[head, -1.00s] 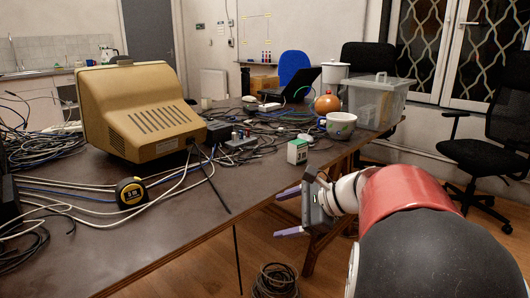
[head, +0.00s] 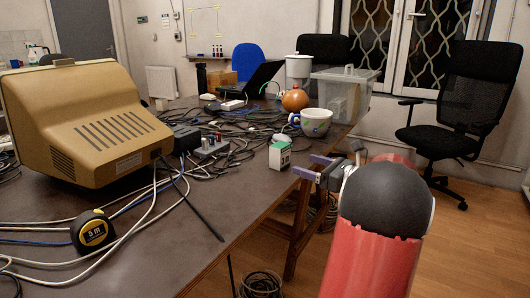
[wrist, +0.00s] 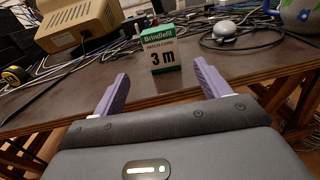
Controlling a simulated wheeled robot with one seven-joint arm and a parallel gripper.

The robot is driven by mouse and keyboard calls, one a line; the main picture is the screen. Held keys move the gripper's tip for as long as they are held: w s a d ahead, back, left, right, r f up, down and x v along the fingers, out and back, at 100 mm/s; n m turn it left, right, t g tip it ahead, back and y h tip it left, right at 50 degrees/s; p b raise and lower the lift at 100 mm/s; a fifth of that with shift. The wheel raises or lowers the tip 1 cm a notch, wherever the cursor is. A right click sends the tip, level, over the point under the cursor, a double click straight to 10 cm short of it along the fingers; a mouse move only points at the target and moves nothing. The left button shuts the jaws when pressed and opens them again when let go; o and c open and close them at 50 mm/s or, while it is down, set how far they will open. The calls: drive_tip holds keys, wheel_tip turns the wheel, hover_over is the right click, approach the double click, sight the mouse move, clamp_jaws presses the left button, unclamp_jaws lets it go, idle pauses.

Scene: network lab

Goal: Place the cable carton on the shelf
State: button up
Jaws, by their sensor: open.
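The cable carton (head: 279,154) is a small white and green box standing upright near the table's front edge. In the wrist view the carton (wrist: 162,52) reads "Brindlefil patch cord 3 m" and stands ahead of my gripper, between the lines of its two fingers. My gripper (head: 306,166) is open and empty, just right of the carton and apart from it. Its purple fingers also show in the wrist view (wrist: 160,90).
The brown table (head: 170,215) holds an old beige monitor (head: 90,125), a yellow tape measure (head: 91,231), many cables, a mug (head: 314,122) and a clear plastic bin (head: 343,95). A trestle leg (head: 297,225) stands under the table edge. Black chairs stand on the right.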

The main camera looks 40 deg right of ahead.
sight(286, 154)
drive_tip(key=x, duration=0.5)
drive_tip(key=r+p+x, duration=0.1)
drive_tip(key=x, duration=0.2)
drive_tip(key=shift+d, duration=0.1)
drive_tip(key=c, duration=1.2)
